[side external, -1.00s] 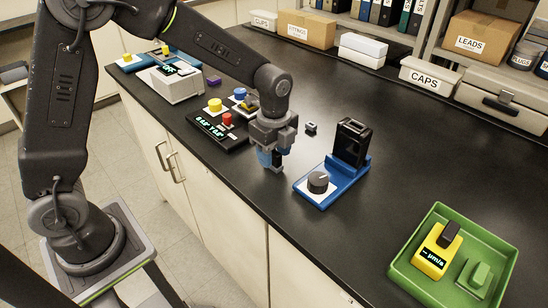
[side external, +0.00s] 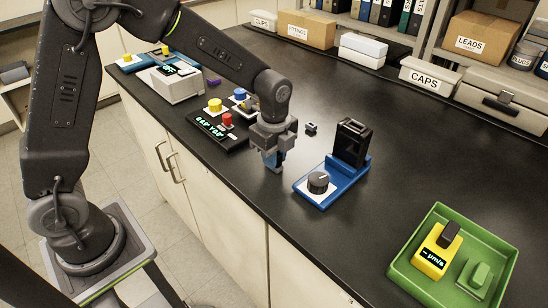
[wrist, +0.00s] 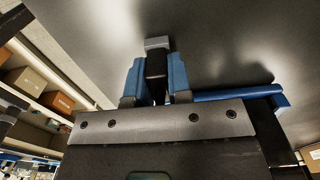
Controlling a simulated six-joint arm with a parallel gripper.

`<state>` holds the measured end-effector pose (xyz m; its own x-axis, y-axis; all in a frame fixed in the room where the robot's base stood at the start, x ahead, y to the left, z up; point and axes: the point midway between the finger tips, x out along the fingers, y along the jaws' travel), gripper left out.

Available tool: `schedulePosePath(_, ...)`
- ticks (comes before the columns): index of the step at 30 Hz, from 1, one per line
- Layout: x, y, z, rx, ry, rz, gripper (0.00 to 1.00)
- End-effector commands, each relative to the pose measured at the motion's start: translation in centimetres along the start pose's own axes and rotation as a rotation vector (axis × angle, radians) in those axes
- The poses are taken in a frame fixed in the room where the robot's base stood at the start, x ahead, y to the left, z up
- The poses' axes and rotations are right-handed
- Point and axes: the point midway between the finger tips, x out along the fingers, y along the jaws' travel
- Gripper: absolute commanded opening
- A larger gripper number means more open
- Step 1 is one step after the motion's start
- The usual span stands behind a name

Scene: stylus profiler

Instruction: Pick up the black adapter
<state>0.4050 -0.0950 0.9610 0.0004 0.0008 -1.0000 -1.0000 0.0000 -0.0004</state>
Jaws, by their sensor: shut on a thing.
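My gripper (side external: 274,164) points down at the bench, left of the blue stand. Its blue fingers are shut on the black adapter (wrist: 156,66), which shows between them in the wrist view and ends in a grey tip (wrist: 158,43). In the side view the fingers mostly hide the adapter. The gripper also shows in the wrist view (wrist: 156,80). I cannot tell whether the adapter touches the bench.
A blue stand (side external: 329,194) with a dial and an upright black block (side external: 351,142) is close on the right. A black button panel (side external: 207,131) is left. A small dark piece (side external: 311,127) lies behind. A green tray (side external: 418,272) is far right.

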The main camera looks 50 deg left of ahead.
Motion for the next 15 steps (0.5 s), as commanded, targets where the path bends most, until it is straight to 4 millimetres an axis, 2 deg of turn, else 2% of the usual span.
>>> schedulePosePath(8, -0.5, -0.1, 0.0, 0.0, 0.0, -0.002, 0.0)
schedulePosePath(11, -1.4, -0.1, 0.0, 0.0, 0.001, -0.003, 0.0)
schedulePosePath(15, -3.8, -0.1, 0.0, 0.0, 0.001, -0.006, 0.0)
